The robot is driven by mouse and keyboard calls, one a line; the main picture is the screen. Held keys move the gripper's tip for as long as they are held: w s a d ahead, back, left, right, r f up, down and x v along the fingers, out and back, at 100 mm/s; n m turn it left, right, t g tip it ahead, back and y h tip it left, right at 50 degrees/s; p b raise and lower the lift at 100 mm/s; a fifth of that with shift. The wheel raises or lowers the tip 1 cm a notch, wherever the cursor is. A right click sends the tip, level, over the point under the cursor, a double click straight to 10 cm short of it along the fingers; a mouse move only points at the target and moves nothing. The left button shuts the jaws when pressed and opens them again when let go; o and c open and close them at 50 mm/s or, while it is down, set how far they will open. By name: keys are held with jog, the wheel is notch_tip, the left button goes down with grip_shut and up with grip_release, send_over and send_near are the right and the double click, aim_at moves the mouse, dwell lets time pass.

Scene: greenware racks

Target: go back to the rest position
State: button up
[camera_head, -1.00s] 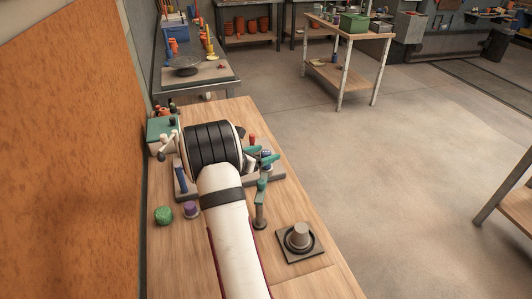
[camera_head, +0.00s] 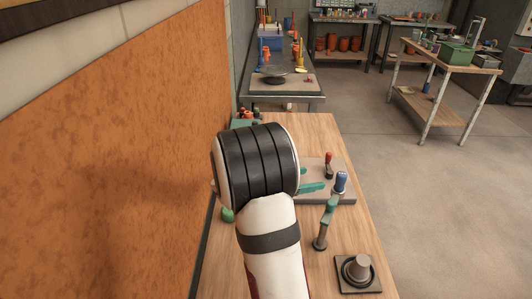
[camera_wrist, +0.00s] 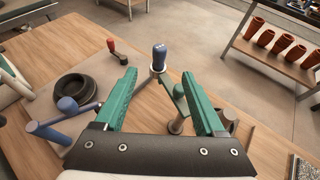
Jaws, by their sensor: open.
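My gripper (camera_wrist: 158,78) is open, with its two teal fingers spread wide in the wrist view. Nothing is held between them. Behind the gap stands a blue-topped peg (camera_wrist: 159,56), apart from both fingers as far as I can tell. In the head view my black-ringed arm joint hides most of the gripper. The red-topped peg (camera_head: 328,162) and the blue-topped peg (camera_head: 341,182) stand on that board.
A green round thing (camera_head: 228,214) is partly hidden left of my arm. An orange wall (camera_head: 110,150) borders the left. Open floor lies right.

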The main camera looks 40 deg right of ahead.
jog(key=s+a+m+y, duration=0.5)
jog(key=a+m, duration=0.2)
jog(key=a, duration=0.6)
jog(key=s+a+m+t+y, duration=0.1)
jog(key=s+a+m+y, duration=0.4)
jog(key=a, duration=0.8)
jog(key=s+a+m+t+y, duration=0.1)
jog(key=s+a+m+y, duration=0.4)
jog(key=a+m, duration=0.4)
jog(key=s+a, duration=0.1)
jog(key=a, duration=0.4)
jog(key=shift+s+r+m, duration=0.3)
jog(key=shift+s+r, duration=0.05)
jog(key=shift+s, duration=0.05)
